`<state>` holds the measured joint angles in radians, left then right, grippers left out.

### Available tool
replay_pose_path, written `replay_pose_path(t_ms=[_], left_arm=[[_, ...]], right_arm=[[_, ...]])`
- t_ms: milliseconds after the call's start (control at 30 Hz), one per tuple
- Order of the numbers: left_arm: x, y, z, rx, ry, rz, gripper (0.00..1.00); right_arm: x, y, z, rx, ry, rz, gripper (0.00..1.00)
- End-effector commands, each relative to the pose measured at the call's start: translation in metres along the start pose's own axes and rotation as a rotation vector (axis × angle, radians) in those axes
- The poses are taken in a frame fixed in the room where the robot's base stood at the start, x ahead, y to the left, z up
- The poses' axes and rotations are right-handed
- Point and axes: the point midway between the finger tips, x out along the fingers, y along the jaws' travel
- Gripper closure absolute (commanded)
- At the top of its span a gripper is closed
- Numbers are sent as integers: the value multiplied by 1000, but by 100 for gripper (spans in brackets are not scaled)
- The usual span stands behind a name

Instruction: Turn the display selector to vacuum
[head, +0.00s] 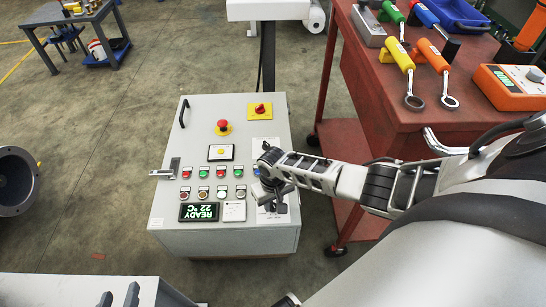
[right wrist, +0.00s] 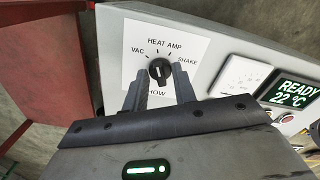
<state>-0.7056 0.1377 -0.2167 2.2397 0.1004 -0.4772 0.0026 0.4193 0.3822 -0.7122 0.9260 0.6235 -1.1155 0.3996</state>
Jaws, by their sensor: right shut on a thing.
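The display selector (right wrist: 160,69) is a black knob with a white mark on a white label plate, seen in the right wrist view. VAC is printed at its upper left, HEAT AMP above and SHAKE at the right; the mark points roughly up toward HEAT. My right gripper (right wrist: 160,88) is shut on the knob, one finger on each side. In the head view, my right gripper (head: 272,178) reaches the right part of the control panel (head: 165,222) and hides the knob. My left gripper (head: 119,296) is at the bottom left edge, its dark fingers apart and empty, away from the panel.
The panel has a screen (head: 198,212) reading READY 22 °C, rows of coloured buttons, a red emergency stop (head: 223,127) and a red knob on yellow (head: 260,110). A red tool table (head: 375,110) stands close at the right.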

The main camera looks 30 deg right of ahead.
Motion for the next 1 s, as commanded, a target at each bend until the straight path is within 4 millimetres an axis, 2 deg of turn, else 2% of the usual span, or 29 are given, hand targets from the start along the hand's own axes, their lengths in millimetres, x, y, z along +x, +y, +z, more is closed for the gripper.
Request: replay_pose_path(t_ms=[500, 700, 1000], left_arm=[[-2, 0, -1, -3, -7, 0, 63], [-2, 0, -1, -4, -7, 0, 63], [-2, 0, -1, -3, -8, 0, 63]], right_arm=[[-1, 0, -1, -441, 2, 1, 96], [-1, 0, -1, -545, 3, 1, 96], [-1, 0, -2, -613, 4, 1, 96]])
